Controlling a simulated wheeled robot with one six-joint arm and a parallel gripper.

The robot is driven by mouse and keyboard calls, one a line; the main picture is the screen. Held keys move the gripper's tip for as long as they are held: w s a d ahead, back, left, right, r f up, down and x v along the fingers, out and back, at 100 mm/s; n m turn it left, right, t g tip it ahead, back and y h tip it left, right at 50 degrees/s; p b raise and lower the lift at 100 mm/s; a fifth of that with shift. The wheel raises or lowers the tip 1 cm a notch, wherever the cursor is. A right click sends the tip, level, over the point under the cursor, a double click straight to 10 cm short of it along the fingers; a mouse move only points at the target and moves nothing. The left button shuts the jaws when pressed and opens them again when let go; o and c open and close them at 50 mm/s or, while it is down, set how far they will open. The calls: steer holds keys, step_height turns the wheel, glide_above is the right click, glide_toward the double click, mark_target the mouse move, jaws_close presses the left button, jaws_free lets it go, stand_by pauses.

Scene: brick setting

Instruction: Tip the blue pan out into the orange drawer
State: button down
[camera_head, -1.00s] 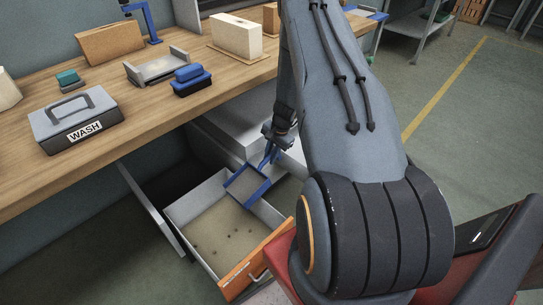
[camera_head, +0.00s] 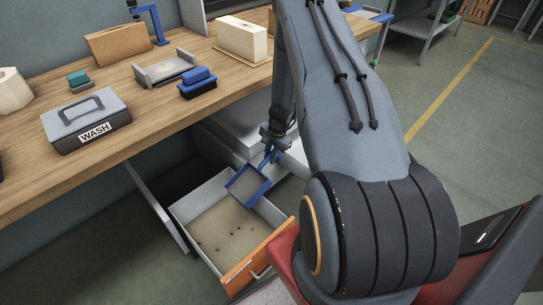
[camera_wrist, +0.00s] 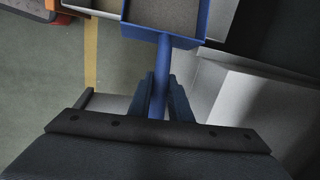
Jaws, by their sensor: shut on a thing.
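The blue pan (camera_head: 246,184) is in my gripper (camera_head: 270,150), held by its handle, over the back right part of the open orange-fronted drawer (camera_head: 180,208). In the head view the pan looks tilted down toward the front right. In the wrist view my gripper (camera_wrist: 160,100) is shut on the pan's handle, and the pan (camera_wrist: 196,36) shows a grey-brown surface inside; I cannot tell whether that is a load or its floor. The drawer's floor is sandy brown with several small dark specks. The orange front (camera_head: 256,262) has a pale handle.
A wooden bench (camera_head: 140,125) stands above the drawer. A grey door panel (camera_head: 155,207) stands open left of the drawer.

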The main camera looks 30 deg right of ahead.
mark_target(264, 160)
steer(key=shift+s+a+r+h+p, duration=0.25)
steer(key=shift+a+r+h+p, duration=0.35)
steer(key=shift+a+r+p, duration=0.55)
steer(key=shift+s+a+r+p, duration=0.1)
steer(key=shift+a+p, duration=0.4)
steer(key=shift+a+r, duration=0.15)
steer(key=shift+a, duration=0.1)
steer(key=shift+s+a+r+h+p, duration=0.1)
steer(key=shift+a+r+h+p, duration=0.15)
steer(key=shift+p, duration=0.2)
steer(key=shift+s+a+r+t+h+p, duration=0.15)
steer(key=shift+a+r+h+p, duration=0.25)
steer(key=shift+a+p, duration=0.35)
steer(key=shift+s+a+r+t+h+p, duration=0.15)
steer(key=shift+a+r+h+p, duration=0.25)
steer(key=shift+a+p, duration=0.35)
steer(key=shift+s+a+r+h+p, duration=0.1)
steer(key=shift+a+r+h+p, duration=0.25)
steer(key=shift+a, duration=0.35)
steer(key=shift+a+r, duration=0.15)
